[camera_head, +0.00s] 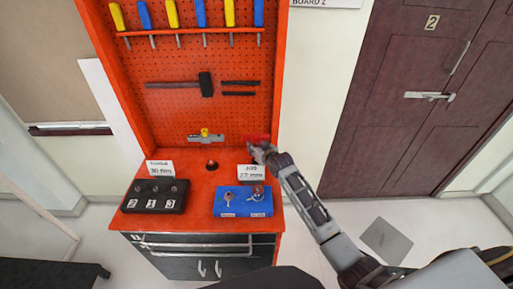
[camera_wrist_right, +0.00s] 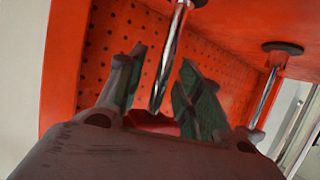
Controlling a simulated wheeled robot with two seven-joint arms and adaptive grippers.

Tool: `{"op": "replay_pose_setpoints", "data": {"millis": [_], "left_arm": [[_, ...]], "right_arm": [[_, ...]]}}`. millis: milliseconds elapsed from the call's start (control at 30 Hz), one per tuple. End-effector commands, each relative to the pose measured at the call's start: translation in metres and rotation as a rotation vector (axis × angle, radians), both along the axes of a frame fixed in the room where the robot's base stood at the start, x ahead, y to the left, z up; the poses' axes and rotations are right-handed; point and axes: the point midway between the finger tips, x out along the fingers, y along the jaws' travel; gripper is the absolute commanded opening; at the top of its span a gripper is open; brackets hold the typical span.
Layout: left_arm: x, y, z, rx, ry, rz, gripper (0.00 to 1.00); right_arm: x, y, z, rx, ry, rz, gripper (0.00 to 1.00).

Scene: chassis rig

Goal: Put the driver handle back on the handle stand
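The driver handle (camera_head: 257,138) is a red bar lying across the tips of my right gripper (camera_head: 258,147), above the bench near the board's lower right. In the right wrist view the driver handle (camera_wrist_right: 155,123) shows as dark red between the two fingers of the right gripper (camera_wrist_right: 164,72), which appear closed on it; their contact is partly hidden. A dark round base (camera_head: 212,165) on the bench, left of the gripper and apart from it, looks like the handle stand. My left gripper is not in view.
A blue tray (camera_head: 230,210) sits at the bench's front right, a black numbered block (camera_head: 155,207) at its left. A label box (camera_head: 250,173) stands just below the gripper. Drivers (camera_head: 201,14) hang on the upper rack. Metal rods (camera_wrist_right: 172,50) show close to the fingers in the wrist view.

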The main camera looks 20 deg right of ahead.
Motion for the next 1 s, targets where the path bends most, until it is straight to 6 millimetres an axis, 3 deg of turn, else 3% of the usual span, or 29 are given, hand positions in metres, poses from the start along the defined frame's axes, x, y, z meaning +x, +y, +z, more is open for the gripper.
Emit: {"op": "replay_pose_setpoints", "data": {"millis": [367,1000], "left_arm": [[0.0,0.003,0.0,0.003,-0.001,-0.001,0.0],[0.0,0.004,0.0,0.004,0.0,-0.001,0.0]], "right_arm": [[-0.009,-0.001,0.004,0.0,-0.001,0.0,0.36],[-0.06,-0.008,0.024,0.0,-0.001,0.0,0.36]]}}
